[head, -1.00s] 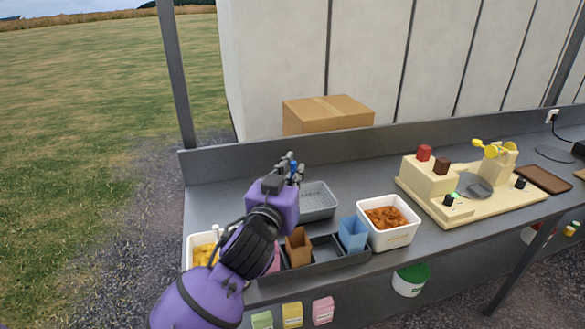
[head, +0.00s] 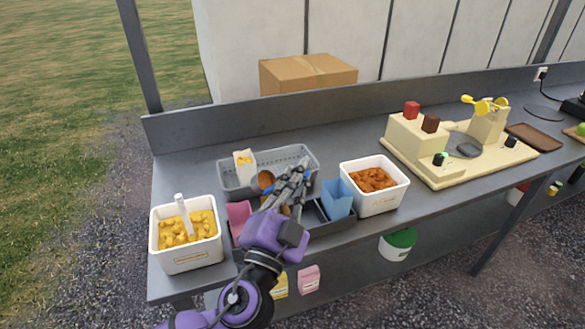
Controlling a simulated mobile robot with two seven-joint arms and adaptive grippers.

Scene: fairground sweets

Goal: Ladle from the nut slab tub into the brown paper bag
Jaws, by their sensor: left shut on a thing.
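My left gripper (head: 292,180) is shut on what looks like a ladle, mostly hidden by the fingers. A rounded brown part, seemingly its bowl (head: 265,180), shows left of the fingers, above the tray. I cannot tell what the bowl holds. The brown paper bag is almost wholly hidden behind my gripper, between the pink bag (head: 238,216) and the blue bag (head: 337,198). A white tub of brown-orange pieces (head: 375,204), likely the nut slab tub, stands right of the blue bag. My right gripper is out of view.
A white tub of yellow pieces (head: 187,258) with a white handle stands at left. A grey basket (head: 297,153) behind my gripper holds a small white packet (head: 244,166). A dark tray (head: 338,224) holds the bags. A cream machine (head: 465,165) stands right; counter behind the brown tub is clear.

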